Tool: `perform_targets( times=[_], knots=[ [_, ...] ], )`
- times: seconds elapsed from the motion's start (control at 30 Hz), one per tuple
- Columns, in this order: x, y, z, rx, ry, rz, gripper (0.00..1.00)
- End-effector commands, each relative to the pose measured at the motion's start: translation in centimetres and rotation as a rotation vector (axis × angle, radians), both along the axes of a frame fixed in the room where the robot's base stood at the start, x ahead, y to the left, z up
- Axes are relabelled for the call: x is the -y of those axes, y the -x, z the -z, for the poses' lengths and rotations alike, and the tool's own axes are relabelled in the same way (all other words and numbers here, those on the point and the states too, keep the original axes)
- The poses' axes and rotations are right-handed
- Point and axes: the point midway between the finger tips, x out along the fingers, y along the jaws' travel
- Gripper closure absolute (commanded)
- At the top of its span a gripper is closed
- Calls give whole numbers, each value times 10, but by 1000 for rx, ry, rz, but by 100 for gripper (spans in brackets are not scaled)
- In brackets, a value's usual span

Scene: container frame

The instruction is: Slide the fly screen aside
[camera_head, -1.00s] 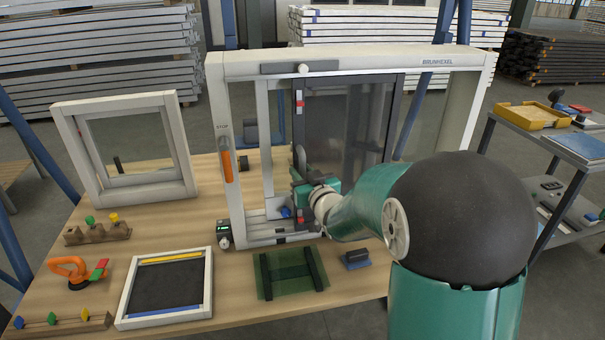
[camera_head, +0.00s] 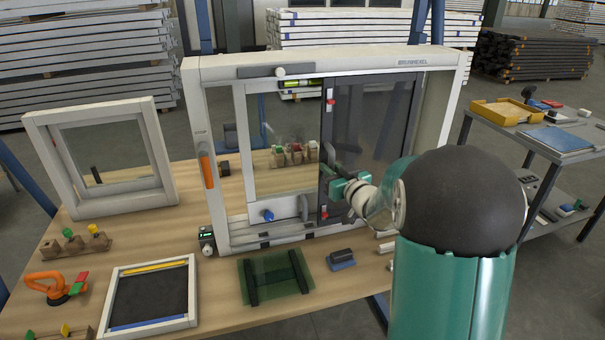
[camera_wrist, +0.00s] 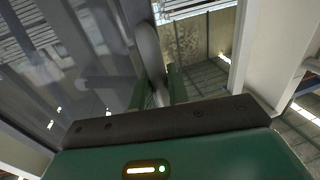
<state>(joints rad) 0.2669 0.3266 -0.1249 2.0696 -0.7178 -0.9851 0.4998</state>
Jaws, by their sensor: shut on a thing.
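The fly screen (camera_head: 375,125) is a dark mesh panel in a dark frame, with red catches on its left edge. It stands upright in the right part of the large white frame (camera_head: 215,135). My gripper (camera_head: 333,176) is at the screen's left edge, shut on its grey handle. In the wrist view the gripper (camera_wrist: 160,90) has its green fingers around the upright handle (camera_wrist: 147,50). My arm hides the screen's lower right part.
A small white window frame (camera_head: 150,150) stands at left. A framed dark panel (camera_head: 150,298), green glass sheet (camera_head: 275,277) and dark-blue block (camera_head: 341,260) lie in front. A wooden block with coloured pieces (camera_head: 293,156) shows through the opening. A trolley (camera_head: 545,140) stands at right.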

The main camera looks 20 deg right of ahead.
Motion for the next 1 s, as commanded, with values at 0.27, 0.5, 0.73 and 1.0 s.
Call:
perform_targets(
  times=[0.27, 0.5, 0.73, 1.0],
  knots=[
    [79, 0, 0, 0, 1, 5, 100],
    [110, 0, 0, 1, 0, 1, 100],
    [117, 0, -1, 1, 1, 2, 100],
    [120, 0, -1, 1, 1, 7, 75]
  ],
)
